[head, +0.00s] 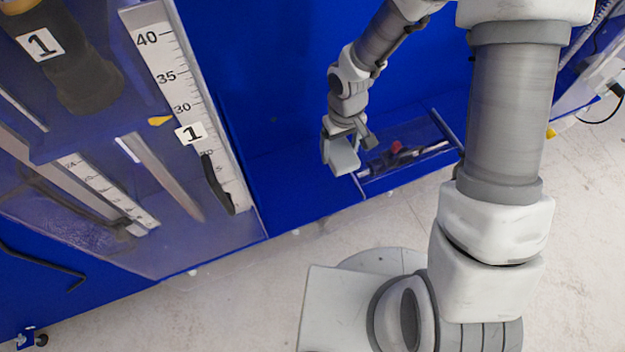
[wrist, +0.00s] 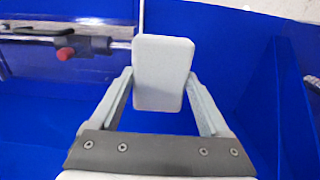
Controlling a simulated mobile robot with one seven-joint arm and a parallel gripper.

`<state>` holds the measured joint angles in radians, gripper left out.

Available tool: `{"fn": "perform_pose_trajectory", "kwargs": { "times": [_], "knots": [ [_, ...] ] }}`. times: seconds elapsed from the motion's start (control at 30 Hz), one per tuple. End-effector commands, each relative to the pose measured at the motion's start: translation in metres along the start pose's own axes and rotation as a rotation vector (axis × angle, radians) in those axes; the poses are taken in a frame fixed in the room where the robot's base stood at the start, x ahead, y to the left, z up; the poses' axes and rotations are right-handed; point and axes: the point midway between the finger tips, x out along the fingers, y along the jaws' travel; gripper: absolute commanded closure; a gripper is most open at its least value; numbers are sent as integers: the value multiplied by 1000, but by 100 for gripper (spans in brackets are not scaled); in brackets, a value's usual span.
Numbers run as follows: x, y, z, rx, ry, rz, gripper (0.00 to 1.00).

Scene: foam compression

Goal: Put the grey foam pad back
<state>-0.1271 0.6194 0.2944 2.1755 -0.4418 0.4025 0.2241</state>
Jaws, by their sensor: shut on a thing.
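The grey foam pad (wrist: 163,73) is a pale grey block with rounded corners. In the wrist view it stands between the two fingers of my gripper (wrist: 160,92), which is shut on it. In the head view the pad (head: 344,160) shows at the end of my arm, with my gripper (head: 340,148) just above it, over the blue surface. The fingers partly hide the pad's sides. I cannot tell whether the pad touches the blue surface below.
A large scale (head: 180,85) and a transparent panel with tools stand to the left. The blue surface (head: 285,185) left of the pad is bare.

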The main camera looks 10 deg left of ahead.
Motion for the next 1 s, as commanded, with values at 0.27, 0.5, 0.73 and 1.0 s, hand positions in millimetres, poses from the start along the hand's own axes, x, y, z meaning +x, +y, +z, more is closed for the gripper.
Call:
{"fn": "perform_pose_trajectory", "kwargs": {
  "times": [0.27,0.5,0.73,1.0],
  "knots": [
    [32,-52,8,-5,-2,0,65],
    [45,-74,12,0,0,0,65],
    [67,-76,12,1,-3,0,65],
    [86,-75,12,2,1,0,65]
  ]
}}
